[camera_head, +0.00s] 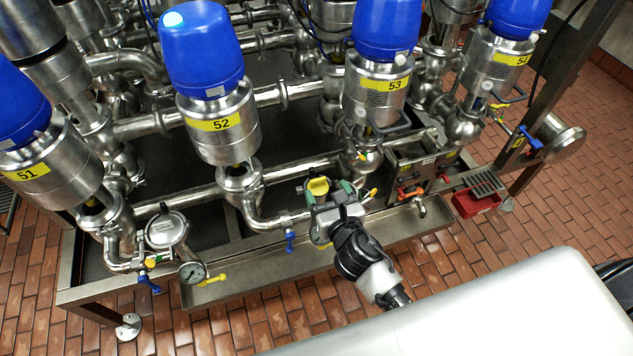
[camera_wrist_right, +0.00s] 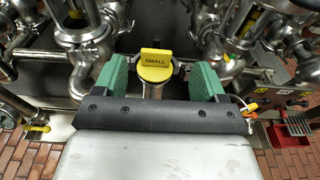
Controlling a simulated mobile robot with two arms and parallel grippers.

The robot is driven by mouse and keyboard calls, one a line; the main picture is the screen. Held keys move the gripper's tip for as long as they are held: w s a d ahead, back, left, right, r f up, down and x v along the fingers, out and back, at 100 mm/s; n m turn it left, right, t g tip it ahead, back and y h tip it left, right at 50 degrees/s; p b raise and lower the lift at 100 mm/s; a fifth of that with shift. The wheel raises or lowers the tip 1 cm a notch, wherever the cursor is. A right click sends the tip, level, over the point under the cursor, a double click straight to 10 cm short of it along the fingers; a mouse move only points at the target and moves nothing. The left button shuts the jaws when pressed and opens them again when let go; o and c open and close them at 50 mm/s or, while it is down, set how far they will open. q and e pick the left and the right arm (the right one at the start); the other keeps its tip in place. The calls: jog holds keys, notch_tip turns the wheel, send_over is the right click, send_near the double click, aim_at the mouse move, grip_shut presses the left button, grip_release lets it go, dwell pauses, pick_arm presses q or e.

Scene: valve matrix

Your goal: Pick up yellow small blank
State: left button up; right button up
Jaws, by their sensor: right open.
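The yellow small blank (camera_wrist_right: 156,63) has a raised tab marked "SMALL" and sits on top of a metal pipe end with a clamp around it. It also shows in the head view (camera_head: 318,186), low in front of valve 53. My right gripper (camera_wrist_right: 160,75) is open, with its two green fingers apart on the left and right of the blank. In the head view my right gripper (camera_head: 326,190) reaches the pipework from the lower right. Whether the fingers touch the blank or clamp cannot be told. My left gripper is not in view.
Steel valves with blue caps, labelled 51, 52 (camera_head: 221,125), 53 and 54, stand behind. A pressure gauge (camera_head: 192,272) and blue and yellow handles are at the left. A red bin (camera_head: 477,203) is at the right. A steel tray edge (camera_head: 330,262) runs in front.

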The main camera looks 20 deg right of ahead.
aim_at(319, 181)
jog(key=w, duration=0.3)
jog(key=w+f, duration=0.1)
jog(key=w, duration=0.1)
jog(key=shift+w+a, duration=0.15)
jog(key=shift+a, duration=0.2)
jog(key=shift+r, duration=0.1)
jog(key=c, duration=1)
